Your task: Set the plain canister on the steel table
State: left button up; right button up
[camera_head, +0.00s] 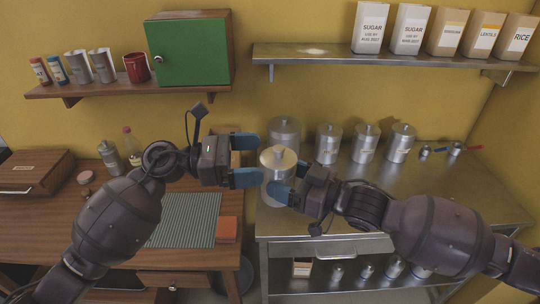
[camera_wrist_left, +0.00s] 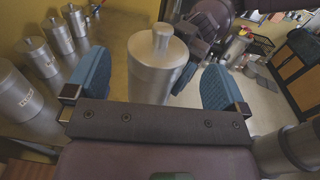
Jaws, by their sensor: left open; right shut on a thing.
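The plain canister (camera_head: 276,163), steel with a knobbed lid and no label in sight, is upright in front of the steel table's left part. My right gripper (camera_head: 290,180) is shut on it from the right. My left gripper (camera_head: 246,160) is open just left of it, blue fingers pointing at it. In the left wrist view the canister (camera_wrist_left: 155,72) shows between and beyond the two open fingers, apart from them. The steel table (camera_head: 390,210) has free top in front of its back row. Whether the canister's base touches the table is hidden.
Several labelled steel canisters (camera_head: 365,146) stand along the table's back, with small pans (camera_head: 455,149) to their right. A wooden desk (camera_head: 60,220) is at left. A shelf (camera_head: 390,55) with paper bags hangs above.

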pick_arm(q)
jog(key=a, duration=0.6)
jog(key=shift+s+a, duration=0.2)
jog(key=shift+s, duration=0.15)
pick_arm(e)
jog(key=shift+s+r, duration=0.1)
jog(key=shift+r, duration=0.05)
